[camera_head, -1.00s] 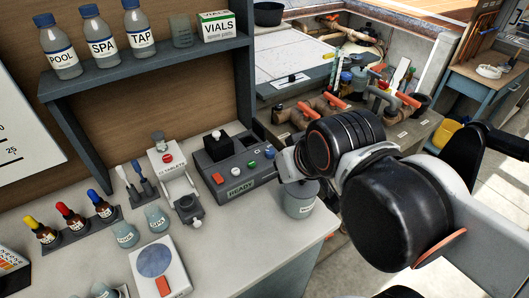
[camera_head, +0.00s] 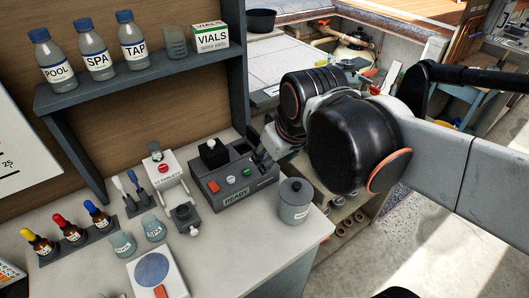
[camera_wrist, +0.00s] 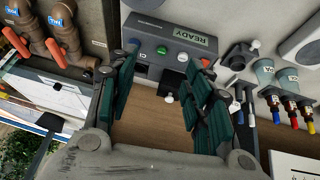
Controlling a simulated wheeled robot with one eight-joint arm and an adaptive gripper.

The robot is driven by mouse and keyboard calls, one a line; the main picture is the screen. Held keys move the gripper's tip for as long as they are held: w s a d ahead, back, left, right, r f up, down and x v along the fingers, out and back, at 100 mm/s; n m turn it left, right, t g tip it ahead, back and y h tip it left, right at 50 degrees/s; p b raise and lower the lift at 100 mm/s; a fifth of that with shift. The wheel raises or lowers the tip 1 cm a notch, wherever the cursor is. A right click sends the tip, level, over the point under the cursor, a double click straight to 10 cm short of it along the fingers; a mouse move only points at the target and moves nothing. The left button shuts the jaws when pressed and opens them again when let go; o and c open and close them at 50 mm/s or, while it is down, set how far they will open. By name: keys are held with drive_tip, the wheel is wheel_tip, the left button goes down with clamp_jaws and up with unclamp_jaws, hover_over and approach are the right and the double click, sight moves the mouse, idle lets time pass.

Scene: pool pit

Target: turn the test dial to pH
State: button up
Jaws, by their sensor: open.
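I cannot tell which part is the test dial, and no pH mark is legible. The unit also shows upside down in the wrist view (camera_wrist: 150,35). My gripper (camera_wrist: 163,62) is open and empty, its green-padded fingers spread above the unit's back edge. In the head view my gripper (camera_head: 262,148) is at the unit's right end, partly hiding it.
A lidded grey jar (camera_head: 294,203) stands right of the unit near the counter edge. The tablet dispenser (camera_head: 168,175) is close on the left. The shelf (camera_head: 140,72) with bottles and its upright panel rise behind. Pipes with orange handles (camera_wrist: 57,48) lie beyond the counter.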

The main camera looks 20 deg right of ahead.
drive_tip(key=w+d+f+n+g+p, duration=0.1)
drive_tip(key=w+d+n+g+p, duration=0.2)
drive_tip(key=w, duration=0.5)
drive_tip(key=w+d+f+n+g+p, duration=0.1)
drive_tip(key=w+d+n+g+p, duration=0.15)
drive_tip(key=w+n, duration=0.4)
drive_tip(key=shift+m, duration=0.75)
drive_tip(key=f+b, duration=0.1)
drive_tip(key=f, duration=0.3)
drive_tip(key=w+f+b, duration=0.1)
drive_tip(key=f, duration=0.4)
drive_tip(key=w+f+b, duration=0.1)
drive_tip(key=f, duration=0.4)
drive_tip(key=shift+a, duration=0.4)
drive_tip(key=shift+s, duration=0.1)
drive_tip(key=c, duration=1.1)
